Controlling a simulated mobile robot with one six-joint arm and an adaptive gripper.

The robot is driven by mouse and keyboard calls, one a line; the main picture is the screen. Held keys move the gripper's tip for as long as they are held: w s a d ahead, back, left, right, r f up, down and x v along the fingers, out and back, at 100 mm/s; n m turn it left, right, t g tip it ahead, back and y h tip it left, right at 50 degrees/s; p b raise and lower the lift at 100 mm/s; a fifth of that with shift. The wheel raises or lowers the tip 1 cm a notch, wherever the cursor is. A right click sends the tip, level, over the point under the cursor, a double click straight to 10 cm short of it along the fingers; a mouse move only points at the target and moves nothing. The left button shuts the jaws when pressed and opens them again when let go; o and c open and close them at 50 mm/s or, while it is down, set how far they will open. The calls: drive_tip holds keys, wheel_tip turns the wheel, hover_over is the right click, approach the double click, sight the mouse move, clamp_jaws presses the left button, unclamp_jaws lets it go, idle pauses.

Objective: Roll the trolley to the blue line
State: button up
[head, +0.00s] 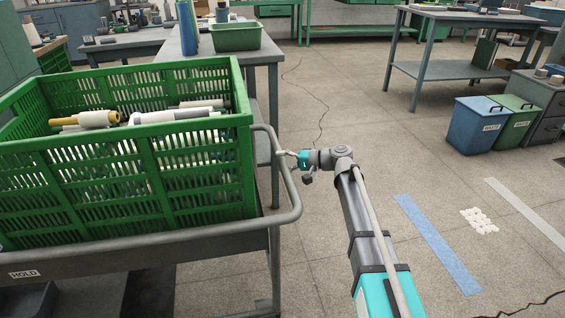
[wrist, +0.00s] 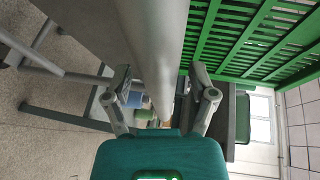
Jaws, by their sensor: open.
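The trolley (head: 150,252) stands at the left in the head view, grey, with a HOLD label on its side and a green slatted crate (head: 200,150) on top. Its grey tubular handle (head: 291,187) sticks out at the right end. My gripper (head: 287,154) is at the far part of this handle. In the wrist view my gripper (wrist: 160,95) is open, with the handle bar (wrist: 156,40) running between its two fingers. I cannot tell whether the fingers touch the bar. The blue line (head: 437,243) lies on the floor at the right, apart from the trolley.
The crate holds several yarn cones and tubes (head: 98,119). Blue (head: 475,126) and green (head: 515,122) bins stand further back. A table (head: 265,55) stands behind the trolley. Floor between trolley and blue line looks clear apart from my arm.

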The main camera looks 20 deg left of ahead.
drive_tip(key=shift+c, duration=0.2)
clamp_jaws()
drive_tip(key=shift+d, duration=0.1)
